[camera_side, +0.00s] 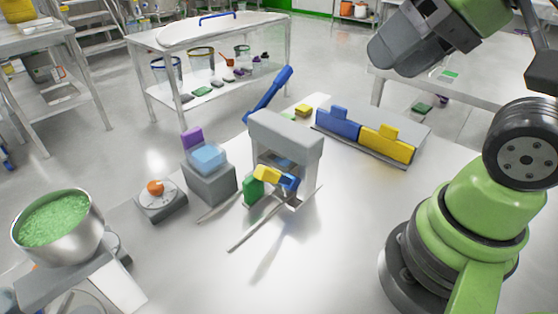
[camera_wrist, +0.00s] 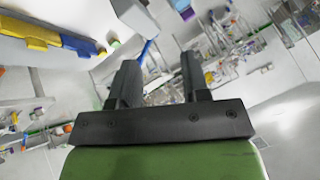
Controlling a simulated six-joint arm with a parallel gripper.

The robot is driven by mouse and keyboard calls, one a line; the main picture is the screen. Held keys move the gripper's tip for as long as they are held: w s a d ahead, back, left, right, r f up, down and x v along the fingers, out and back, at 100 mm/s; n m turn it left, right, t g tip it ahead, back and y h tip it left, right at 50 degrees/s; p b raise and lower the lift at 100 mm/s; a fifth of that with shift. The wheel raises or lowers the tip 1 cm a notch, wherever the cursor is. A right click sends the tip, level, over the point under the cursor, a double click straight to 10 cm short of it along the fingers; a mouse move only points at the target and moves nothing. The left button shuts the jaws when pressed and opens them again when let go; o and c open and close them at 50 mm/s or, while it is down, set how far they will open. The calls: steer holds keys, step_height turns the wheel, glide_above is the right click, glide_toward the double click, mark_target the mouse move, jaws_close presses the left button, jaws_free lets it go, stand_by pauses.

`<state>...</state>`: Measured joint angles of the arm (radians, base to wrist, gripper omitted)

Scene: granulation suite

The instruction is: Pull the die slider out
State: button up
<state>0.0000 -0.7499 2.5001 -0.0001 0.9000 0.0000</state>
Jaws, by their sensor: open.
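A grey press frame (camera_side: 285,132) stands mid-table with a blue lever (camera_side: 268,95) angled up behind it. A yellow piece (camera_side: 266,174) and a blue piece (camera_side: 289,181) show at its lower opening, beside a green block (camera_side: 253,189). I cannot tell for sure which part is the die slider. In the wrist view the press frame (camera_wrist: 134,17) and lever (camera_wrist: 148,51) appear beyond the fingers. My gripper (camera_wrist: 161,75) is open with nothing between its fingers. In the side view my wrist is raised at the upper right, well away from the press; the fingertips are not clear there.
A grey holder (camera_side: 412,118) with a blue block (camera_side: 338,122) and a yellow block (camera_side: 387,144) lies right of the press. A grey box (camera_side: 209,184) with light-blue and purple parts, an orange-knobbed dial (camera_side: 156,190) and a bowl of green granules (camera_side: 55,218) stand left.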

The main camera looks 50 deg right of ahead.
stand_by(0.4)
steer(key=o, duration=0.3)
steer(key=n+g+h, duration=0.2)
steer(key=n+g, duration=0.2)
steer(key=g, duration=0.3)
glide_above(255, 198)
steer(key=f, duration=1.7)
steer(key=shift+w+d+f, duration=0.1)
steer(key=shift+w+d, duration=0.2)
steer(key=shift+w, duration=0.1)
step_height(255, 198, down, 10)
steer(key=shift+f, duration=0.1)
